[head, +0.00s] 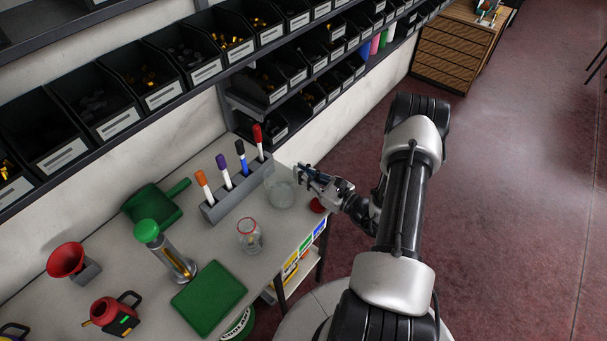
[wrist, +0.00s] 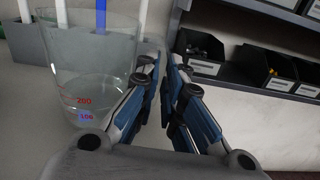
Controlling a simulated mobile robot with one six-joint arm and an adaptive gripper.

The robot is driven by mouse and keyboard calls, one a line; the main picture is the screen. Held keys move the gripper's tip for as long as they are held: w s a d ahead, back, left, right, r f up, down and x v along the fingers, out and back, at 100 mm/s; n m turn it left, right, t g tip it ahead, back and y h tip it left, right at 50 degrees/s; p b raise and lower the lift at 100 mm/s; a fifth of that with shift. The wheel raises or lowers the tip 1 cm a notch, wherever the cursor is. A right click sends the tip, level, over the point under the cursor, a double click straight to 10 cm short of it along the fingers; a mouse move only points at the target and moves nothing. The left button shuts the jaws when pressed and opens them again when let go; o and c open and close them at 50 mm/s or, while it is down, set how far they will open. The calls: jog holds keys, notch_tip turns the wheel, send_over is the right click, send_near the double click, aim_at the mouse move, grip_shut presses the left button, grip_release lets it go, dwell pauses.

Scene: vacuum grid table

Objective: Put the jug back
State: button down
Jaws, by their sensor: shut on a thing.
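The jug (head: 280,191) is a clear, see-through vessel at the right end of the table in the head view. In the wrist view the jug (wrist: 88,75) stands upright at left, with red and blue marks low on its wall. My gripper (head: 303,176) is at the jug's right side. In the wrist view my gripper (wrist: 164,72) has its fingers close together at the jug's right edge, shut on it. The exact grip spot is hard to see through the clear wall. I cannot tell whether the jug's base touches the table.
A grey holder (head: 238,188) with several markers stands just left of the jug. A small clear jar (head: 249,238) and a red round thing (head: 318,205) are near it. A green mat (head: 209,298) lies nearer. Shelves of black bins (head: 180,60) run along the wall behind.

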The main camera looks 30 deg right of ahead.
jog(key=shift+f, duration=0.15)
jog(key=c, duration=1.7)
grip_release()
